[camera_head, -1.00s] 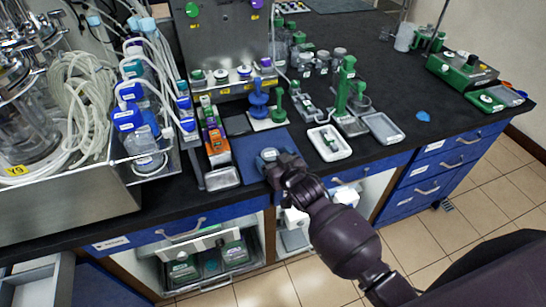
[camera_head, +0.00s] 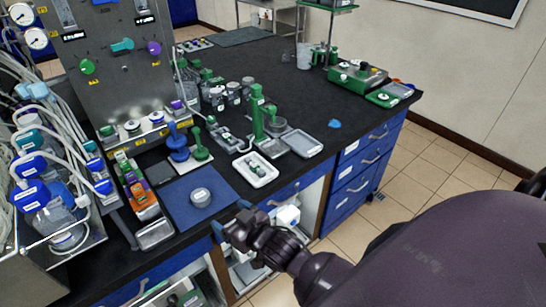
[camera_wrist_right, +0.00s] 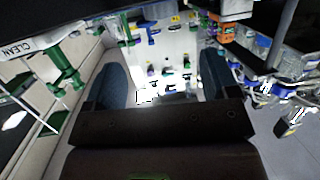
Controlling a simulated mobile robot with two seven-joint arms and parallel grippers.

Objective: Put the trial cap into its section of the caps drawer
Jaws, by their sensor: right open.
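A round grey item (camera_head: 200,197) with a pale label lies on the blue mat (camera_head: 178,211); it may be the trial cap, but its label is too small to read. My right gripper (camera_head: 230,219) is open and empty at the bench's front edge, right of the mat and apart from the grey item. Its two blue fingers also show in the right wrist view (camera_wrist_right: 162,85), with nothing between them. Blue drawers (camera_head: 350,172) at the right end of the bench are shut. I cannot tell which is the caps drawer. My left gripper is not in view.
A white tray (camera_head: 255,181) and a green stand (camera_head: 257,112) are behind the gripper. An orange-and-green box row (camera_head: 138,187) and a metal tray (camera_head: 155,234) stand left of the mat. A small blue piece (camera_head: 335,124) lies on clear black bench top at right.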

